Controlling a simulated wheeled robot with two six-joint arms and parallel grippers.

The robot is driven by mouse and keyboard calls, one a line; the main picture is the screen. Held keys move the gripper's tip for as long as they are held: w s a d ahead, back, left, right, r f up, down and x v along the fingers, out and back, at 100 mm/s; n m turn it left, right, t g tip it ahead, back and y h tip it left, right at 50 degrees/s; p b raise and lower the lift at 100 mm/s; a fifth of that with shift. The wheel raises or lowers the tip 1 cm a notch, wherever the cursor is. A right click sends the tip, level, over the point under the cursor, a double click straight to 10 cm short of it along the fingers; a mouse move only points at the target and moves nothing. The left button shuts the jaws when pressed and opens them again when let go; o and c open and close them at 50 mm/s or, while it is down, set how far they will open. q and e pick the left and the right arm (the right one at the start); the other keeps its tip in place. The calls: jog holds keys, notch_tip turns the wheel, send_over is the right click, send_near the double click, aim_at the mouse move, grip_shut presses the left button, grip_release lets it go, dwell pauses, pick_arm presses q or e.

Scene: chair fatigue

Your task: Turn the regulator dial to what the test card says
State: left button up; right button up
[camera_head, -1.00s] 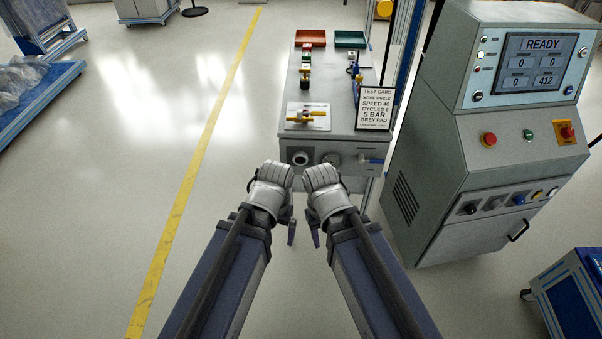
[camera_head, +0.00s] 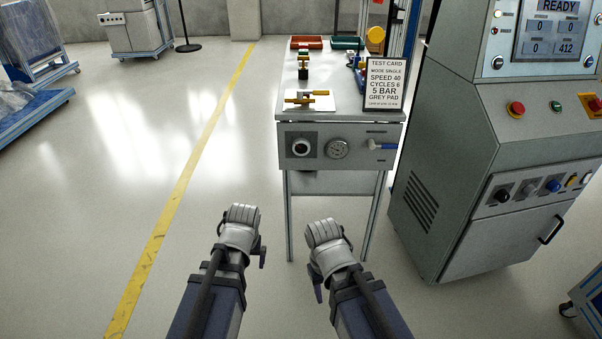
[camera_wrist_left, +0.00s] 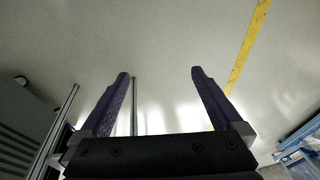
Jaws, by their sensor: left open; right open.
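The test card (camera_head: 384,83) stands on the bench's right front and reads mode single, speed 40, cycles 6, 5 bar, grey pad. My left gripper (camera_head: 262,257) and my right gripper (camera_head: 318,291) are in front of and below the panel, apart from it. The left wrist view shows my left gripper (camera_wrist_left: 160,73) open and empty over floor. The dial's setting is too small to read.
A blue-handled valve (camera_head: 382,146) is right of the gauge. A brass-coloured fitting (camera_head: 307,98) lies on a white plate on the bench. The grey machine cabinet (camera_head: 450,180) stands close on the right.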

aim_at(301, 147)
pick_arm(q)
jog(key=w+a+f+n+t+y+b, duration=0.2)
jog(key=w+a+f+b, duration=0.15)
jog(key=w, duration=0.25)
jog(key=w+r+n+t+y+b, duration=0.25)
jog(key=w+r+t, duration=0.35)
jog(key=w, duration=0.4)
jog(key=w+d+r+m+t+h, duration=0.1)
jog(key=w+d+r+t+h, duration=0.1)
jog(key=w+d+r+t, duration=0.3)
jog(key=w+d+r+m+h, duration=0.1)
jog(key=d+r+h, duration=0.15)
jog(key=d, duration=0.45)
jog(key=w+d+r+m+t+h, duration=0.1)
jog(key=w+d+r+t+h, duration=0.1)
jog(key=w+d+r+t, duration=0.3)
jog(key=shift+w+d+f+g+p, duration=0.1)
jog(key=shift+w+d+g+p, duration=0.2)
jog(key=shift+w, duration=0.65)
jog(key=shift+w+d+f+g, duration=0.15)
jog(key=shift+w+g, duration=0.2)
jog(key=shift+w, duration=0.6)
jog(key=shift+w+d+f+g+p, duration=0.1)
jog(key=shift+w+d+g+p, duration=0.2)
jog(key=shift+w, duration=0.65)
jog(key=shift+a, duration=0.15)
pick_arm(e)
notch_tip(301, 147, down, 7)
jog(key=w+a, duration=0.1)
jog(key=shift+w, duration=0.35)
